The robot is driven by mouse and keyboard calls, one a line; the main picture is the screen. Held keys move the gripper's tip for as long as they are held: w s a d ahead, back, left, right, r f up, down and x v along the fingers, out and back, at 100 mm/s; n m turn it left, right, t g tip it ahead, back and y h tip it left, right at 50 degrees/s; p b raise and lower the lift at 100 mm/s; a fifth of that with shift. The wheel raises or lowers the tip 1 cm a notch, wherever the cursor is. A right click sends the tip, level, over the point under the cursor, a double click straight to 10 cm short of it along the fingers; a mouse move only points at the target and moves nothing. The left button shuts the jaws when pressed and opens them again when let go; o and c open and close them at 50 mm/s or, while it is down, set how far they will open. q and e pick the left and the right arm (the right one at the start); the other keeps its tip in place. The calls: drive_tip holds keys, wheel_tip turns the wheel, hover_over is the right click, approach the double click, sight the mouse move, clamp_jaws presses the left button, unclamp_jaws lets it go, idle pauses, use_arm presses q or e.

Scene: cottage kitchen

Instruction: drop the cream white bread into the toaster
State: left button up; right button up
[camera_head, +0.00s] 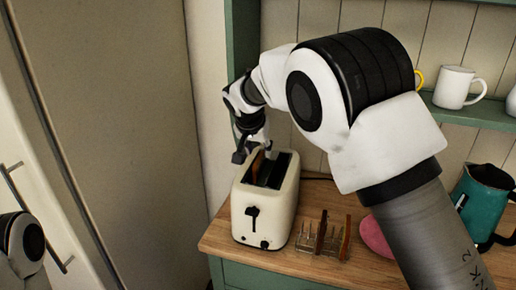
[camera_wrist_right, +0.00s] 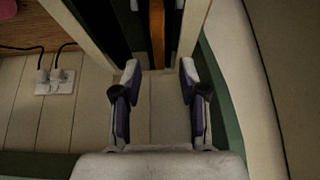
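The cream-white toaster (camera_head: 262,214) stands on the wooden counter, its two dark slots facing up. A brown bread slice (camera_head: 257,167) stands upright in the left slot, with its top edge showing. The slice (camera_wrist_right: 157,32) also shows in the right wrist view, edge-on in a slot of the toaster, beyond my fingertips. My right gripper (camera_head: 254,150) is just above the back end of the toaster. In the wrist view its two fingers (camera_wrist_right: 159,72) are spread apart with nothing between them. My left gripper is out of view.
A wire rack (camera_head: 308,240) with brown slices (camera_head: 345,238) stands right of the toaster. A pink round thing (camera_head: 376,237), a teal jug (camera_head: 482,205) and a shelf with a white mug (camera_head: 455,87) are farther right. A tall cabinet panel (camera_head: 115,120) is at left.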

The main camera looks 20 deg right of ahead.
drive_tip(key=v, duration=1.2)
